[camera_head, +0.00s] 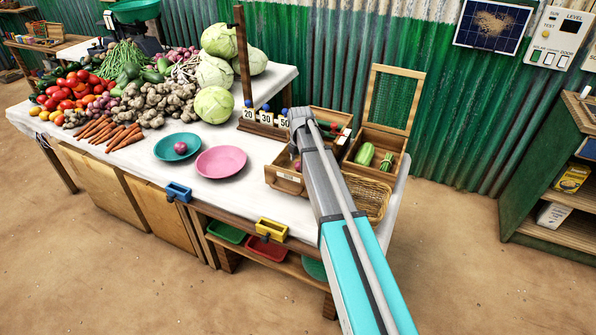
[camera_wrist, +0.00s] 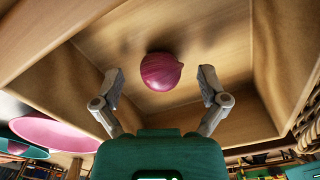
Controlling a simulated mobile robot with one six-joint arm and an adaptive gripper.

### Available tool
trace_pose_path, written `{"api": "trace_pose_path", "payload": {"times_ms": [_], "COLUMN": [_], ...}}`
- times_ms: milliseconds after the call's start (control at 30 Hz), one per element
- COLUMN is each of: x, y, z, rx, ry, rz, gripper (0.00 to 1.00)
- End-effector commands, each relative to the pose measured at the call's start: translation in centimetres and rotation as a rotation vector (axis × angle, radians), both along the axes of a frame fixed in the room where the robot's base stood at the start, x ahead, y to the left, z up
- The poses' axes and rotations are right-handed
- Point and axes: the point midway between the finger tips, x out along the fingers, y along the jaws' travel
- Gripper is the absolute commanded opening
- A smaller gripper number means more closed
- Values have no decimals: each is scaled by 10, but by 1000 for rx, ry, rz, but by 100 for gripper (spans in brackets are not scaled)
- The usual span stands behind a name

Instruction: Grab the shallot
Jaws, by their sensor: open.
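A purple-pink shallot (camera_wrist: 161,72) lies in a wooden tray compartment (camera_wrist: 205,38) in the wrist view. My gripper (camera_wrist: 160,80) is open and empty, with one finger to the left and one to the right of the shallot. Neither finger visibly touches it. In the head view a small purple part of the shallot (camera_head: 297,165) shows in the wooden tray (camera_head: 285,184), beside my arm. My gripper is hidden behind my arm there. Another round purple bulb (camera_head: 180,148) lies on the teal plate (camera_head: 176,156); I cannot tell its kind.
Wooden walls surround the shallot closely. A pink plate (camera_head: 221,162) stands left of the tray. An open-lidded wooden box (camera_head: 397,143) with a green vegetable (camera_head: 364,154) stands right. A post with number cards (camera_head: 265,117) rises behind. Vegetables crowd the table's left.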

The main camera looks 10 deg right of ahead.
Motion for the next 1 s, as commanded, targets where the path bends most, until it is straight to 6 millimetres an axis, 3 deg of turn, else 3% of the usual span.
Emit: {"api": "trace_pose_path", "payload": {"times_ms": [700, 1000], "x": [0, 0], "y": [0, 0], "z": [-4, -4], "rx": [0, 0], "ry": [0, 0], "rz": [0, 1], "gripper": [93, 39]}}
